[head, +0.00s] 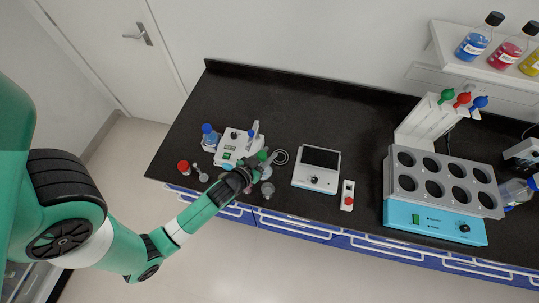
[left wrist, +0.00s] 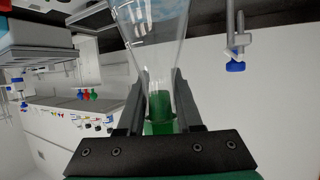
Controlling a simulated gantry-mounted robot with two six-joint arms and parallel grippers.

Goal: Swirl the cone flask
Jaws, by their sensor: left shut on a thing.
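My left gripper (head: 254,172) is over the front left part of the black bench, near a white device. In the left wrist view, its two dark fingers (left wrist: 159,88) are closed on the neck of the clear glass cone flask (left wrist: 152,30). A green stopper (left wrist: 158,125) sits at the flask's neck, between the fingers. The flask's wide body reaches away from the gripper towards the top of the left wrist view. In the head view the flask is too small and covered to make out clearly. My right gripper is not in view.
The white device (head: 232,141) and a blue-capped bottle (head: 209,134) stand close behind my gripper. A red-capped bottle (head: 184,167) is to the left. A white instrument with a dark screen (head: 316,168) stands to the right, then a teal heating block (head: 432,222).

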